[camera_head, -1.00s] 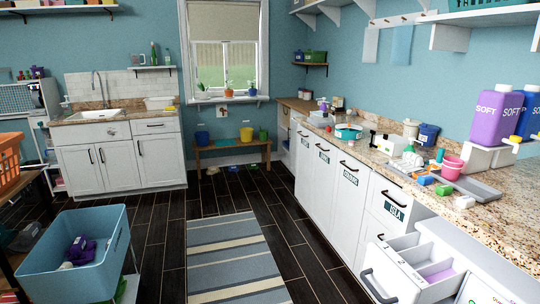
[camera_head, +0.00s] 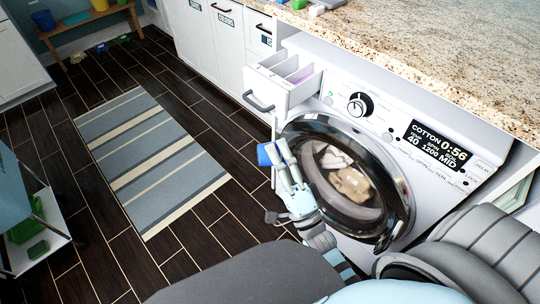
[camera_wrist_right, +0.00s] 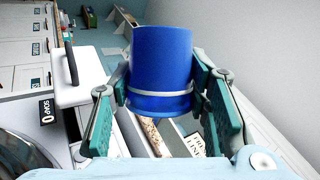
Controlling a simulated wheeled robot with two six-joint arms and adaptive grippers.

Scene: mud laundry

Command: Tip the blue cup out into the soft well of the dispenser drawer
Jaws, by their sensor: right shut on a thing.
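The blue cup (camera_head: 264,155) is held in my right gripper (camera_head: 278,152), in front of the washer door and below the dispenser drawer. In the right wrist view, the cup (camera_wrist_right: 162,60) sits between the two teal fingers of the gripper (camera_wrist_right: 162,95), which touch its sides. What is inside the cup is hidden. The white dispenser drawer (camera_head: 268,88) is pulled out at the washer's top left, with dividers between its wells and some purple in one. Its front with a dark handle (camera_wrist_right: 70,62) shows left of the cup in the wrist view. My left gripper is not in view.
The washer door (camera_head: 345,185) is round and shut, with laundry behind the glass. The granite counter (camera_head: 420,50) lies above the washer. A striped rug (camera_head: 150,160) is on the dark floor. A trolley (camera_head: 40,225) stands at the left edge.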

